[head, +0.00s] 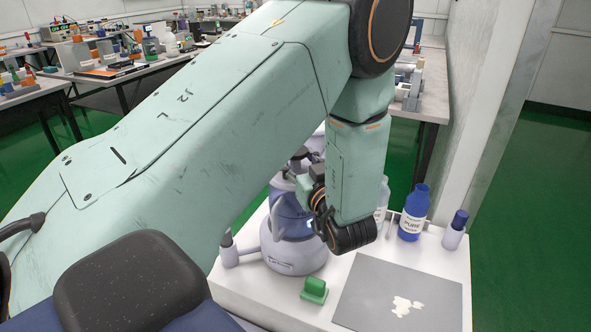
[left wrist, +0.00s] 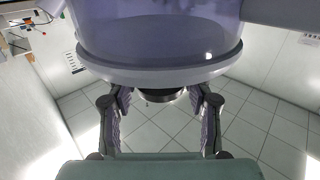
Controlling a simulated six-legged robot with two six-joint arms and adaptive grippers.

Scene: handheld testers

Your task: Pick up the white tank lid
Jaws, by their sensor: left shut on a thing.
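The tank (head: 290,222) stands on the white table, with a pale base and a bluish see-through body; my left arm hides part of it. My left gripper (head: 312,188) is at the tank's upper right side, partly hidden by my wrist. In the left wrist view, the tank body (left wrist: 160,38) fills the top, and the pale tank lid (left wrist: 160,75) spans its end with a dark round part. My left gripper's fingers (left wrist: 160,97) are on both sides of that dark part, shut on the lid. I cannot tell if the lid is apart from the tank. My right gripper is not in view.
On the white table (head: 445,272) are a green block (head: 314,290), a grey mat (head: 370,300) with pale flakes, a blue bottle (head: 412,215) and a blue-capped white bottle (head: 455,231). A white pillar (head: 487,110) rises behind. Cluttered benches stand farther back.

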